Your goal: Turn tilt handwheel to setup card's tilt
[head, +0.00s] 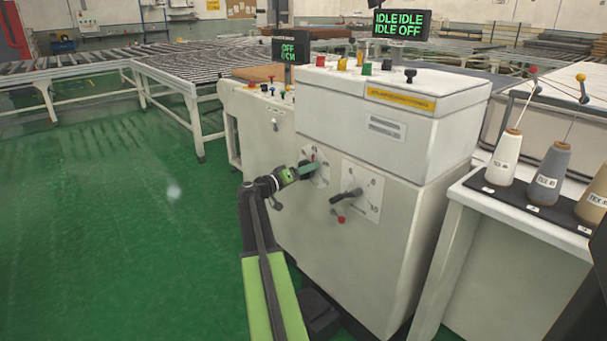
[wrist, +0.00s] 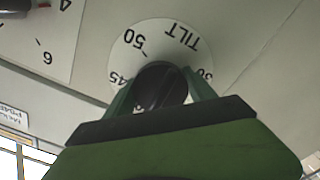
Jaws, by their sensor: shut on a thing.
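The tilt handwheel shows in the wrist view as a dark knob (wrist: 160,85) on a round white dial (wrist: 133,42) marked TILT. Another number at the right is partly covered. My gripper (head: 313,169) reaches the left dial plate (head: 320,155) on the machine's front in the head view. In the wrist view its green fingers are shut on the knob, one on each side. The pointer's exact setting is hidden by the knob and fingers. I cannot make out a setup card.
A second dial plate (head: 368,188) with a dark handle (head: 346,197) is just right of my gripper. A small red knob (head: 341,219) is below it. Thread cones (head: 548,172) stand on a table at the right. Green floor (head: 110,240) is open at the left.

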